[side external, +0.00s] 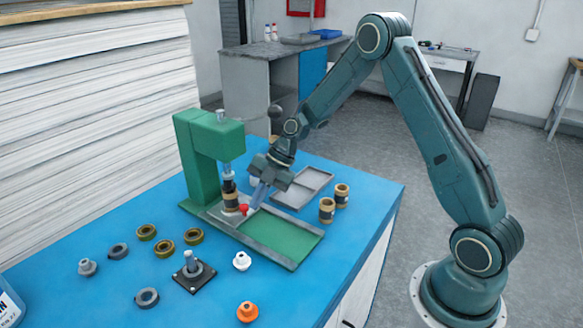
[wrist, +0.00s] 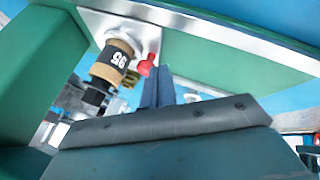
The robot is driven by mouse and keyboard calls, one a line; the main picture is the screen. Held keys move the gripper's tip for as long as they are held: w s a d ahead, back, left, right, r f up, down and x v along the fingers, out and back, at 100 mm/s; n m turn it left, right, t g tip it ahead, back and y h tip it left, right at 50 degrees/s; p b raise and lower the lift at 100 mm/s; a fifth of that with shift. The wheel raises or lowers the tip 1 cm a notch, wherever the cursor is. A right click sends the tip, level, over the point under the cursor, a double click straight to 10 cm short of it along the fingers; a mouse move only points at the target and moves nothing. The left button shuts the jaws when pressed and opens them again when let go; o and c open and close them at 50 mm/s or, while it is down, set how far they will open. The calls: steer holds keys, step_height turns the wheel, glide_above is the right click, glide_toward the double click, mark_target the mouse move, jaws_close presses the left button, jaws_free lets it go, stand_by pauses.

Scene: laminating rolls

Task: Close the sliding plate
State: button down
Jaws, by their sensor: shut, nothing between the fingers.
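The green press (side external: 195,160) stands on the blue table, with a long green base (side external: 285,238) running to the right. The grey sliding plate (side external: 214,212) lies at the press end of this base; it also shows in the wrist view (wrist: 95,20). A tan and black roll (side external: 231,198) stands upright on it, under the press head; its label reads 95 in the wrist view (wrist: 113,60). A red knob (side external: 244,209) is beside the roll. My gripper (side external: 252,203) is shut and empty, its tips close beside the knob (wrist: 147,65). I cannot tell whether they touch.
A grey tray (side external: 302,187) lies behind the base, with two rolls (side external: 334,203) to its right. Several rings and fittings, a black stand (side external: 194,272) and an orange part (side external: 247,311) lie in front. The right part of the base is bare.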

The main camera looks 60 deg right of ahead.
steer(key=shift+w, duration=0.35)
stand_by(0.3)
steer(key=shift+s+d+r, duration=0.15)
steer(key=shift+s+d, duration=0.2)
steer(key=shift+s, duration=0.25)
steer(key=s, duration=0.1)
steer(key=s+d, duration=0.1)
steer(key=s, duration=0.1)
steer(key=shift+d+r, duration=0.2)
steer(key=shift+r, duration=0.2)
steer(key=v, duration=0.9)
steer(key=shift+r, duration=0.2)
